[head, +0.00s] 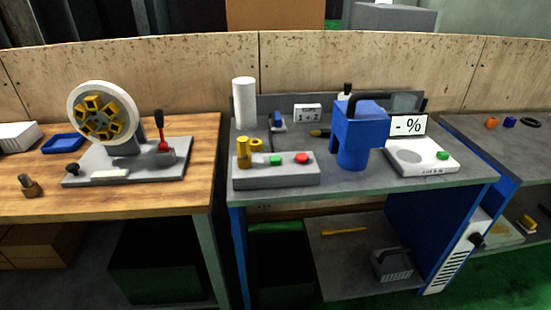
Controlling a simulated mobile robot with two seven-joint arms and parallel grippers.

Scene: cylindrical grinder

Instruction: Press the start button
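A grey control box (276,178) sits at the front left of the grey workbench. On its top are a green button (275,160) and, to the right of it, a red button (302,158). No label on either button can be read. A yellow cylindrical part (243,153) stands upright at the box's left end. Another small green button (443,155) is on the white scale-like device (421,159) at the right. Neither gripper is in view, and nothing covers the buttons.
A blue machine (357,135) stands right of the control box, and a white cylinder (244,102) behind it. A wooden table (120,209) at left carries a wheel fixture (105,118) with a red lever (161,128). Space in front of the bench looks clear.

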